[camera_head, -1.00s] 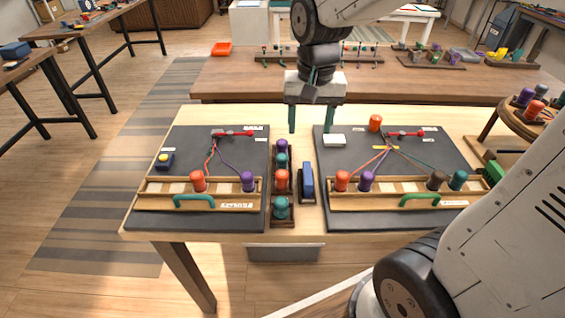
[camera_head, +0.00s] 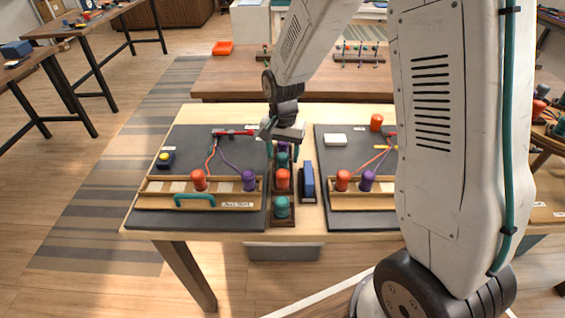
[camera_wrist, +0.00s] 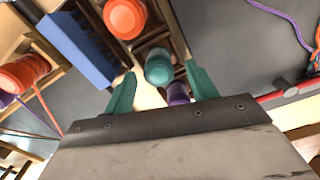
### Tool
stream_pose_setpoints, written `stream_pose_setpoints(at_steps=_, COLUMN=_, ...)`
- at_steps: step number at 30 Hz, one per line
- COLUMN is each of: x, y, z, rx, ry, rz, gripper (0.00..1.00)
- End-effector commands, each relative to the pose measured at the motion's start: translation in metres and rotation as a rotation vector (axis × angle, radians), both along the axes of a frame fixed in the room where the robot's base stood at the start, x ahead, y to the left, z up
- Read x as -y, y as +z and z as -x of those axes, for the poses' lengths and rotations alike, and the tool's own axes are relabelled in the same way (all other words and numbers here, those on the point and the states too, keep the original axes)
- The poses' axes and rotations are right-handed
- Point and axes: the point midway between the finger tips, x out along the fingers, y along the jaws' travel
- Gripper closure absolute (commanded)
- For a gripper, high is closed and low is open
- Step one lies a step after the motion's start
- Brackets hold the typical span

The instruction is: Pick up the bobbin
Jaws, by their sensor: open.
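A narrow rack between the two dark boards holds several bobbins in a column. An orange one (camera_head: 282,180) and a teal one (camera_head: 281,207) stand toward the front. A second teal one (camera_head: 281,160) and a purple one at the back are partly covered by my gripper (camera_head: 282,152). My gripper points down over the back of the rack, open and empty. In the wrist view, the second teal bobbin (camera_wrist: 159,66) and the purple bobbin (camera_wrist: 178,93) appear between my two teal fingers (camera_wrist: 162,82). The purple one is mostly hidden by the gripper body.
The left board (camera_head: 150,218) carries an orange bobbin (camera_head: 198,180) and a purple bobbin (camera_head: 248,181) with cords in a wooden holder. A blue block (camera_head: 307,181) stands just right of the rack. My arm hides much of the right board.

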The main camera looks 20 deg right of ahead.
Motion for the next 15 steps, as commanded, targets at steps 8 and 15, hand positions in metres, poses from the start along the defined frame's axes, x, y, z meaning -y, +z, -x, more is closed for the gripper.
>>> stream_pose_setpoints(at_steps=8, x=0.0004, y=-0.0162, z=0.0008, rx=-0.001, ry=0.0, rz=0.0, gripper=0.43)
stream_pose_setpoints(at_steps=15, x=0.0005, y=-0.0157, z=0.0007, rx=0.0, ry=0.0, rz=0.0, gripper=0.76)
